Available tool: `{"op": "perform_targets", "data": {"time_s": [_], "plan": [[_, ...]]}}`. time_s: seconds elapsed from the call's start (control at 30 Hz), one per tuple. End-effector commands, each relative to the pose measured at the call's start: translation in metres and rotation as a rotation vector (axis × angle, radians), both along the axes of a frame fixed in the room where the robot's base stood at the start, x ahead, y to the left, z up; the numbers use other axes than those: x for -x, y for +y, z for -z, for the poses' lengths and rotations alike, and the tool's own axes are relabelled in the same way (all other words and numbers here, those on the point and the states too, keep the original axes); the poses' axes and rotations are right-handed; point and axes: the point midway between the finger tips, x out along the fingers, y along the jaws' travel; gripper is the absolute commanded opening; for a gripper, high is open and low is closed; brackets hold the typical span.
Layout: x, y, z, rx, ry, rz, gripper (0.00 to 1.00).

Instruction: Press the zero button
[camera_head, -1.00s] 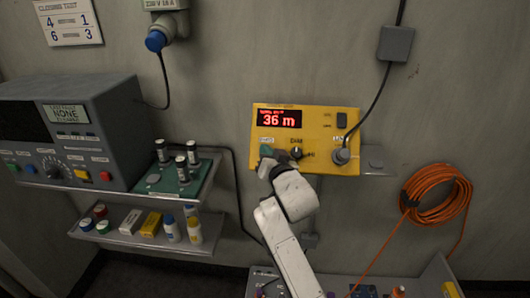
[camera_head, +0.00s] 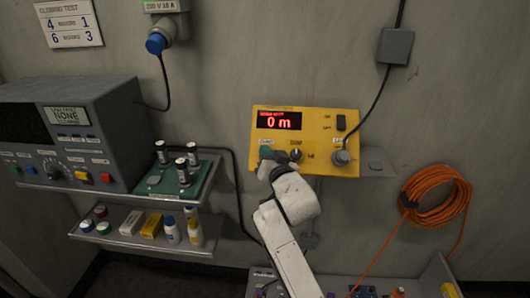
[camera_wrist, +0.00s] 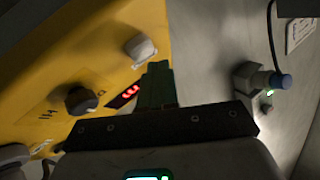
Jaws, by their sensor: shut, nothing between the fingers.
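The yellow wall box (camera_head: 322,118) has a red-lit display (camera_head: 278,120) that reads "0 m". My gripper (camera_head: 265,154) is shut and empty at the lower left of the box face, over the spot below a small pale label. In the head view it hides the button there. In the wrist view a pale, square-cornered button (camera_wrist: 139,49) stands on the yellow face close beside the tips of my shut dark green fingers (camera_wrist: 157,78). I cannot tell whether they touch. A black knob (camera_wrist: 80,100) and part of the red display (camera_wrist: 123,96) also show there.
A cable plug (camera_head: 341,157) sits at the box's lower right, with a small shelf (camera_head: 376,163) beside it. A grey instrument (camera_head: 70,130) and shelves with cylinders and bottles stand left. An orange cable coil (camera_head: 437,197) hangs right. A workbench edge lies below.

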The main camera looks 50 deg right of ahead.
Motion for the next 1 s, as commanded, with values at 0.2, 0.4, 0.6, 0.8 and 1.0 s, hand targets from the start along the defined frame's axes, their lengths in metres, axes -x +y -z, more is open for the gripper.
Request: {"op": "perform_targets", "data": {"time_s": [0.2,0.4,0.6,0.8,1.0], "plan": [[0.000,0.000,0.000,0.000,0.000,0.000,0.00],[0.004,0.005,-0.006,0.000,0.001,-0.001,0.00],[0.012,0.016,-0.020,0.000,0.000,-0.001,0.00],[0.020,0.026,-0.030,0.001,0.001,-0.001,0.00],[0.023,0.030,-0.034,-0.001,0.000,0.000,0.00]]}}
